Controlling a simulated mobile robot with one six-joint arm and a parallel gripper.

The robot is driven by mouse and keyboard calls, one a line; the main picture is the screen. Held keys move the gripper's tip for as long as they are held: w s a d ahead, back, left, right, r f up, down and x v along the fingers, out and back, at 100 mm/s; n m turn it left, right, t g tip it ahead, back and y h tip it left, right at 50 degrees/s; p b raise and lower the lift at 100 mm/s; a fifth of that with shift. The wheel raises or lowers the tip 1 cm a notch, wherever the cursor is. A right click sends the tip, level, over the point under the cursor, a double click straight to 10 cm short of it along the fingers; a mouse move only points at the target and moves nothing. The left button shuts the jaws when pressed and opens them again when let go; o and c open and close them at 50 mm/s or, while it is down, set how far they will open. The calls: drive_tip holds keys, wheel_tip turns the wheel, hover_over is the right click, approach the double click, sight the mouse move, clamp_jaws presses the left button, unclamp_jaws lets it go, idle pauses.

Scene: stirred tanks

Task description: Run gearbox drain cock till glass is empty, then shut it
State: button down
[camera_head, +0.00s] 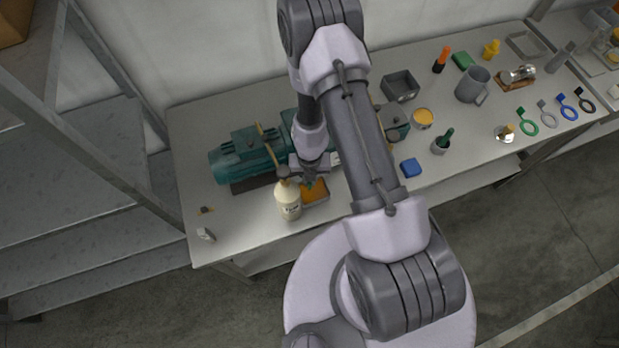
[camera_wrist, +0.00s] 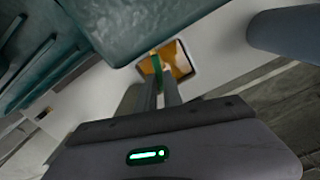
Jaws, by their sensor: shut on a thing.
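The teal gearbox and motor unit (camera_head: 245,153) lies along the bench in the head view, partly behind my arm. Its teal housing (camera_wrist: 125,25) fills the top left of the wrist view. My gripper (camera_head: 309,181) is low at the unit's front side. In the wrist view my gripper (camera_wrist: 160,84) is shut on a small green handle (camera_wrist: 156,63), which looks like the drain cock's. A tray (camera_head: 325,199) with amber liquid stands just below and beyond the fingers; its rim (camera_wrist: 190,53) also shows in the wrist view. I cannot make out the glass or its level.
A cream bottle (camera_head: 289,203) stands close left of the tray. A blue block (camera_head: 410,168), an amber-filled dish (camera_head: 423,118), a grey bin (camera_head: 400,86) and a grey jug (camera_head: 472,85) are to the right. The bench's front left is mostly clear. A metal rack (camera_head: 75,160) stands left.

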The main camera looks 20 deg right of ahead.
drive_tip(key=c, duration=1.5)
unclamp_jaws()
wheel_tip(320, 180, up, 17)
drive_tip(key=p, duration=1.7)
drive_tip(key=shift+r, duration=0.15)
